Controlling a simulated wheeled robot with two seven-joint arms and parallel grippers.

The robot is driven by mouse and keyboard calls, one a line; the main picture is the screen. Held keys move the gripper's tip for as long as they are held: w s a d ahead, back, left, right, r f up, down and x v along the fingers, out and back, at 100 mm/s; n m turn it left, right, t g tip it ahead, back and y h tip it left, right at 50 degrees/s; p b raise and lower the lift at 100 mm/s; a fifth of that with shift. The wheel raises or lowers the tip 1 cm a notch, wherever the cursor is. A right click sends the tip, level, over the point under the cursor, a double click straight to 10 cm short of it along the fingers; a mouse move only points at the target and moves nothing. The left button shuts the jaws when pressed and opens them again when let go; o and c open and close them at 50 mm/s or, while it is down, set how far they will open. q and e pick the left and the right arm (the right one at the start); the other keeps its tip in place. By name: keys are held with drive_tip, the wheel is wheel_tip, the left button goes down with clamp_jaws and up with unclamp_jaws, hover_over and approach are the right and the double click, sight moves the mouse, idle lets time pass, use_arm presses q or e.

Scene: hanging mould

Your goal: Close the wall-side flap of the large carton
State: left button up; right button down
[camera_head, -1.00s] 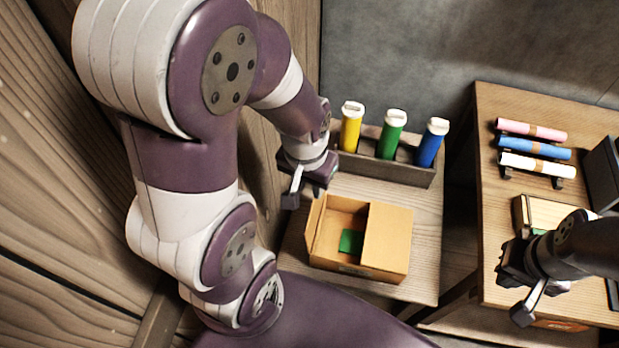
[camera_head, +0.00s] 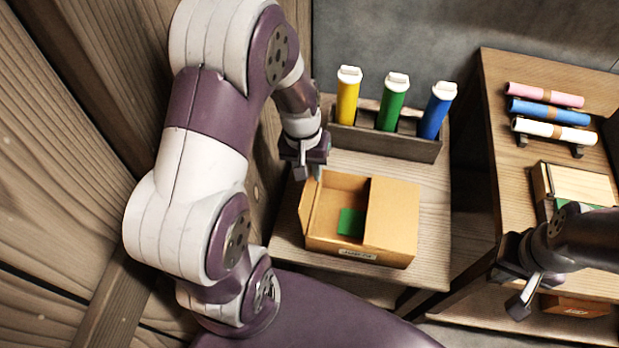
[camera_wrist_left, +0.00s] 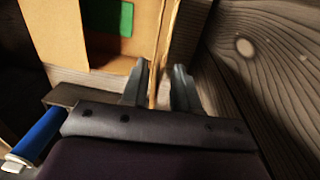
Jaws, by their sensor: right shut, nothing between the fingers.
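The large carton (camera_head: 358,247) stands on a wooden table. Its right flap (camera_head: 392,215) lies folded over the right half. Its wall-side flap (camera_head: 307,206) stands up at the left, tilted outward, leaving the left half open. A green item (camera_head: 350,222) lies inside. My left gripper (camera_head: 309,174) is at the far end of the wall-side flap. In the left wrist view the fingers (camera_wrist_left: 158,88) are apart, and the flap's edge (camera_wrist_left: 164,50) runs up to the gap between them; contact cannot be told. My right gripper (camera_head: 522,296) is shut and empty, away at the right.
A wooden wall (camera_head: 60,120) rises close at the left. A rack (camera_head: 385,143) with yellow, green and blue tubes stands behind the carton. A right-hand table (camera_head: 490,75) holds pink, blue and white rolls and a box (camera_head: 580,185).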

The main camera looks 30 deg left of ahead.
sight(311, 186)
use_arm(q)
wheel_tip(311, 186, down, 3)
drive_tip(key=shift+d+f, duration=0.15)
clamp_jaws()
idle(1.4)
